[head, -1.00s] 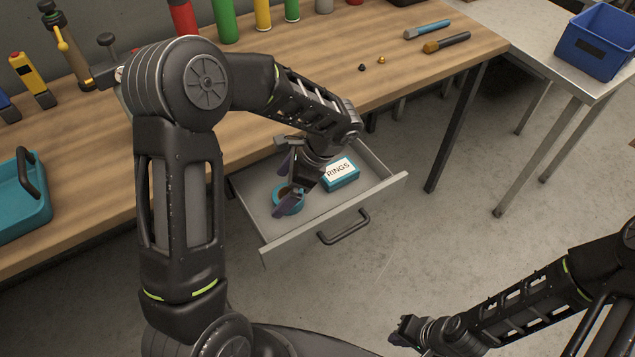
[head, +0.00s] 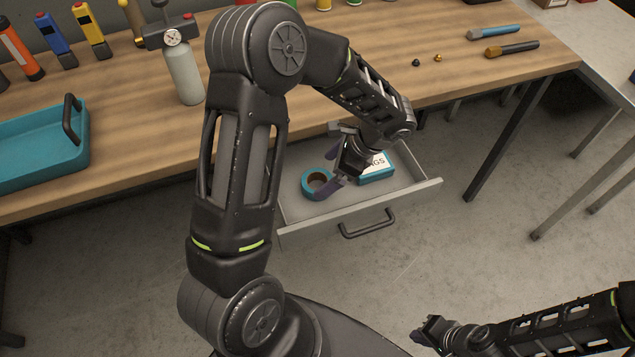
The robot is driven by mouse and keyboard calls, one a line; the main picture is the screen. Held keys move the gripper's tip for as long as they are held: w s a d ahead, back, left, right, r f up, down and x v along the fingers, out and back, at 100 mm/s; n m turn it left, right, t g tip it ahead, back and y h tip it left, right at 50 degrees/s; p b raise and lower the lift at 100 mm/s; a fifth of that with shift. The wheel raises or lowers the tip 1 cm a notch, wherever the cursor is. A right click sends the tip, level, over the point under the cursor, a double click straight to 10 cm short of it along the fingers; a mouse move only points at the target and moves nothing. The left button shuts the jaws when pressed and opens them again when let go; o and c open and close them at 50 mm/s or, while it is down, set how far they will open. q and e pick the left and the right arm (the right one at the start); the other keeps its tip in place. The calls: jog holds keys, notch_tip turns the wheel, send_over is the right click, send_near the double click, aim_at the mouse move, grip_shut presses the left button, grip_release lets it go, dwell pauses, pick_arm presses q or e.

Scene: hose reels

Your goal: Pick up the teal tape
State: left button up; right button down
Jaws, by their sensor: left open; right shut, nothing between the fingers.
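The teal tape (head: 308,187) is a ring with a brown core, lying in the open drawer (head: 290,213) under the workbench. My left gripper (head: 334,174) is open, with its dark fingers over the drawer just right of the tape. One finger overlaps the tape's right edge in the picture; I cannot tell whether it touches. Nothing is held between the fingers. My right gripper (head: 426,334) is shut and empty, low over the floor at the bottom of the view.
A teal box (head: 378,177) with a white label lies in the drawer right of my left gripper, partly hidden by it. The workbench (head: 250,125) holds a teal tray (head: 40,150) and a grey canister with gauge (head: 184,75). A black handle (head: 367,226) sticks out of the drawer front.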

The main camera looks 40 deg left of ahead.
aim_at(318, 180)
pick_arm(q)
jog(key=shift+p+x, duration=0.35)
jog(key=shift+x, duration=2.25)
jog(key=c, duration=1.5)
